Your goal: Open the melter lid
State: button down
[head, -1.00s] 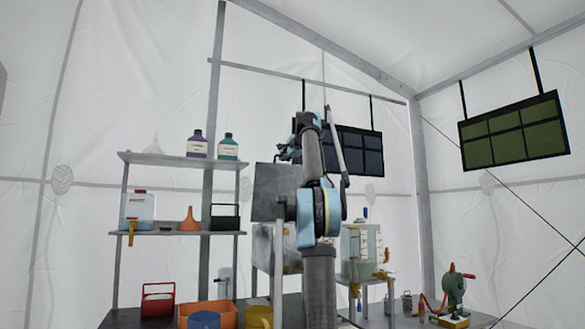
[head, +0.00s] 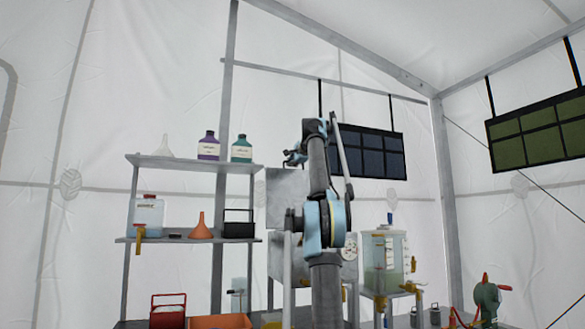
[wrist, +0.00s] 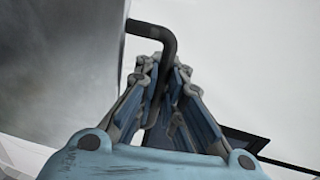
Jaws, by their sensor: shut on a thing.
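The melter is a grey metal box (head: 283,258) on legs behind my arm in the head view, partly hidden by it. Its lid (head: 280,203) stands up above the box as a grey panel. My gripper (head: 293,157) is at the lid's upper edge. In the wrist view the lid (wrist: 60,65) fills the left side, and a dark bent handle (wrist: 168,42) runs from it down between the fingers. My gripper (wrist: 163,78) is shut on this handle. The inside of the melter is not visible.
A shelf (head: 190,240) with bottles, funnels and a jug stands left of the melter. A clear tank (head: 385,265) with yellow taps stands to its right. Containers line the bench front, including an orange bin (head: 220,321). Dark panels (head: 372,153) hang behind.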

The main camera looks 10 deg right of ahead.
jog(key=c, duration=1.7)
grip_release()
jog(key=shift+d, duration=0.1)
jog(key=v, duration=1.1)
jog(key=shift+s, duration=0.35)
